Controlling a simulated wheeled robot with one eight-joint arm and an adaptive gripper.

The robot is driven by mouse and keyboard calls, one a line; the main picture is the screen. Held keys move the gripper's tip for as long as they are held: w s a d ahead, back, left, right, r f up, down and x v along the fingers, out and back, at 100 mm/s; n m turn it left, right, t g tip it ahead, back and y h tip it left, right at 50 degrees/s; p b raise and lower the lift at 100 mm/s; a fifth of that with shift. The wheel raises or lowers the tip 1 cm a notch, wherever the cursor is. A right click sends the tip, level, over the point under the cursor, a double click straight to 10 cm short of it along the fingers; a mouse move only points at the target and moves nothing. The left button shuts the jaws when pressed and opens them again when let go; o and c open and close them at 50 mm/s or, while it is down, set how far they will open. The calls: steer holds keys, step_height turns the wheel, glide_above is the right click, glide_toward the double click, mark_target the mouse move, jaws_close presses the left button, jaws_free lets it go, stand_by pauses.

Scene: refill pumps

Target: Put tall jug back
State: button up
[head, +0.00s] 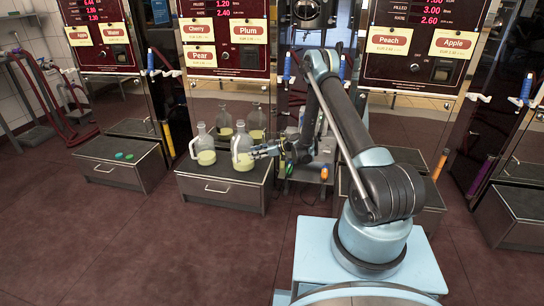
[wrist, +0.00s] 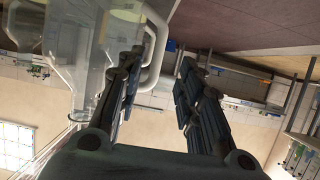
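Several clear jugs with pale yellow liquid stand on a grey drawer box (head: 221,191) in the head view. One jug (head: 243,160) is at the front right, with a white handle on its left side. Another jug (head: 205,156) is at the front left. I cannot tell for sure which is the tall one. My gripper (head: 258,151) is just right of the front right jug. In the wrist view my gripper (wrist: 162,62) has its fingers apart, with a clear jug (wrist: 82,50) and its pale handle (wrist: 157,48) close to the left finger.
Pump cabinets with red displays (head: 224,22) stand behind the boxes. A stand with an orange item (head: 324,173) is close right of the jugs. The floor in front is clear.

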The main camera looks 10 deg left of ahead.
steer(key=shift+d+r, duration=0.1)
steer(key=s+d+r+m+h, duration=0.1)
steer(key=d+r+m, duration=0.1)
steer(key=d+r, duration=0.45)
steer(key=s+d+r+m+t+h, duration=0.1)
steer(key=d+r+h, duration=0.15)
steer(key=r, duration=0.75)
steer(key=s+d+r+m+h, duration=0.1)
steer(key=s+d+r+m, duration=0.1)
steer(key=d+r, duration=0.45)
steer(key=s+d+r+m+h, duration=0.3)
steer(key=s+d+r+m, duration=0.1)
steer(key=s+d+r, duration=0.9)
steer(key=s+d+f+m+h, duration=0.2)
steer(key=s+d, duration=0.3)
steer(key=s, duration=0.5)
steer(key=s+d+f+m+h, duration=0.2)
steer(key=s+d, duration=0.4)
steer(key=s, duration=0.4)
steer(key=s+d+f+m+h, duration=0.2)
steer(key=s+d, duration=0.3)
steer(key=s, duration=0.5)
steer(key=shift+d+f+m, duration=0.35)
steer(key=shift+m, duration=0.55)
